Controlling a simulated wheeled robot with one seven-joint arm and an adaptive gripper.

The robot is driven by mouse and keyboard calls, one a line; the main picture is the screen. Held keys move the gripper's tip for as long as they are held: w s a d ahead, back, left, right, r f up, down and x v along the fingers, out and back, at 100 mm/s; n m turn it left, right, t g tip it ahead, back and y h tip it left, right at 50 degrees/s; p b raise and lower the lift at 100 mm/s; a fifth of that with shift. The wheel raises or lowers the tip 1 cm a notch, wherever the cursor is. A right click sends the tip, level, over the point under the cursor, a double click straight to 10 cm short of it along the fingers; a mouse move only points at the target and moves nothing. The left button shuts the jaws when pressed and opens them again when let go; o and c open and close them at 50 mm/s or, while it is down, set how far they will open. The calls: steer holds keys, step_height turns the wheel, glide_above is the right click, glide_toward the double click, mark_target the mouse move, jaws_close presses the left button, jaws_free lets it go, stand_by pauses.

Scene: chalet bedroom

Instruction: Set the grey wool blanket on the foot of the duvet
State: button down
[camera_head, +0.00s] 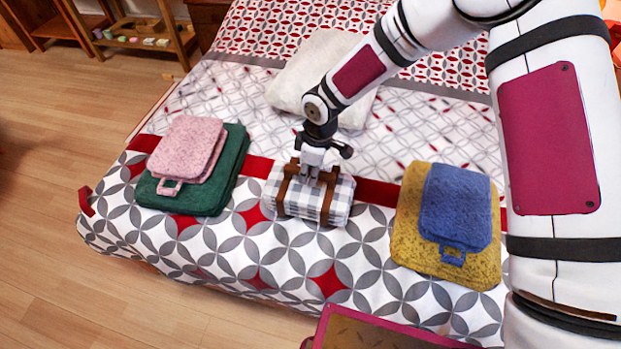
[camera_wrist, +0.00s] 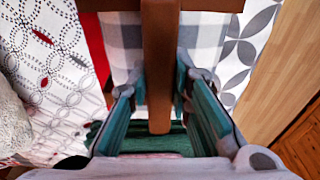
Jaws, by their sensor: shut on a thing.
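The grey wool blanket (camera_head: 308,203) is a grey-and-white checked bundle with brown straps. In the head view it is at the middle of the foot of the duvet (camera_head: 262,245), on it or just above it; I cannot tell which. My gripper (camera_head: 311,177) comes down from above and is shut on the bundle's brown carry handle. In the wrist view the brown handle (camera_wrist: 160,60) runs between the fingers of my gripper (camera_wrist: 160,95), with the checked cloth of the blanket (camera_wrist: 203,35) behind it. The fingers hide part of the bundle.
Left of the bundle, a pink folded cloth (camera_head: 186,146) lies on a green one (camera_head: 228,165). To the right, a blue cloth (camera_head: 455,205) lies on a mustard one (camera_head: 412,235). A pale pillow (camera_head: 300,75) lies behind. A magenta-edged surface (camera_head: 370,332) is at the front.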

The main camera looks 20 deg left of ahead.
steer(key=shift+f, duration=1.55)
steer(key=c, duration=1.5)
jaws_free()
steer(key=shift+f, duration=0.1)
steer(key=shift+o, duration=0.2)
steer(key=r, duration=0.4)
steer(key=d+r, duration=0.1)
steer(key=r, duration=0.7)
steer(key=shift+d+r, duration=0.1)
steer(key=shift+d, duration=0.2)
